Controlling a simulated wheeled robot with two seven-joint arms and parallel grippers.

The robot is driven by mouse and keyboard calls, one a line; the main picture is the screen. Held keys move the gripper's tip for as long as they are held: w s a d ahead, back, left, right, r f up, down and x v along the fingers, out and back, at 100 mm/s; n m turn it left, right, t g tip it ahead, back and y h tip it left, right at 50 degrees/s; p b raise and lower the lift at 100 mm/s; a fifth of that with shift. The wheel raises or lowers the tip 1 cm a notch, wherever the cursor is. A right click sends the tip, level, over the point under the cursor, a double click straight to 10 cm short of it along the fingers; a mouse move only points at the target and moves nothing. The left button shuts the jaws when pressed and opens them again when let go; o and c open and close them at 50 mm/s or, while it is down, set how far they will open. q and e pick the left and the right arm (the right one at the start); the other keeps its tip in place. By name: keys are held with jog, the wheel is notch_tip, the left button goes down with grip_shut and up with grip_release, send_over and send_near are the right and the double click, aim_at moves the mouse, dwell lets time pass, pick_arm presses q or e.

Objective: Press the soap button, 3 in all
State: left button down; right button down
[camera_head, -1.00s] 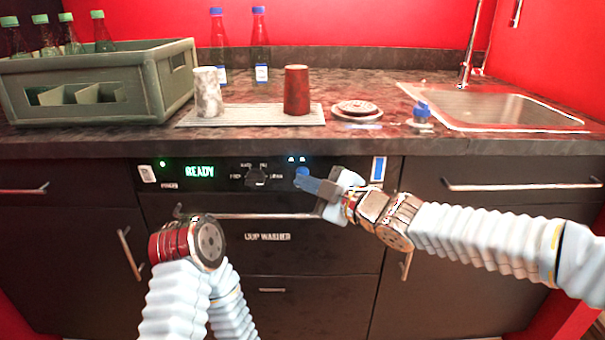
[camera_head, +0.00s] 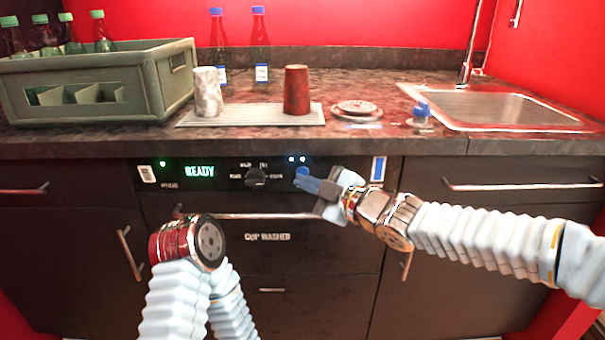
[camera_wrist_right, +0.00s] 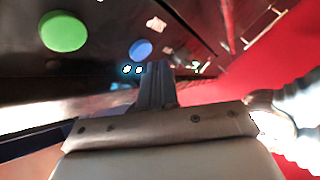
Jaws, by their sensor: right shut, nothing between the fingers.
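The blue button (camera_head: 302,172) sits on the black front panel of the cup washer, below two small lit lights (camera_head: 297,159). It also shows in the right wrist view (camera_wrist_right: 140,49), beside a green button (camera_wrist_right: 63,31). The green button is hidden behind my right gripper in the head view. My right gripper (camera_head: 299,183) is shut and empty, its fingertips at the lower edge of the blue button. I cannot tell whether they touch it. My left wrist shows at lower left; its gripper is mostly hidden behind it.
The panel display (camera_head: 199,171) reads READY, with a dial (camera_head: 256,176) to its right. A handle bar (camera_head: 250,216) runs below the panel. On the counter stand a green crate (camera_head: 105,60), a red cup (camera_head: 297,90), a marbled cup (camera_head: 208,92) and a sink (camera_head: 510,105).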

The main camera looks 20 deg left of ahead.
jog(key=shift+w+a+p, duration=0.15)
jog(key=shift+w+p, duration=0.2)
jog(key=shift+w, duration=0.05)
jog(key=shift+w+a+p, duration=0.1)
jog(key=shift+w+p, duration=0.25)
dwell(0.8)
jog(key=shift+s+b, duration=0.35)
jog(key=shift+b, duration=0.1)
jog(key=shift+s+d, duration=0.25)
jog(key=shift+s, duration=0.15)
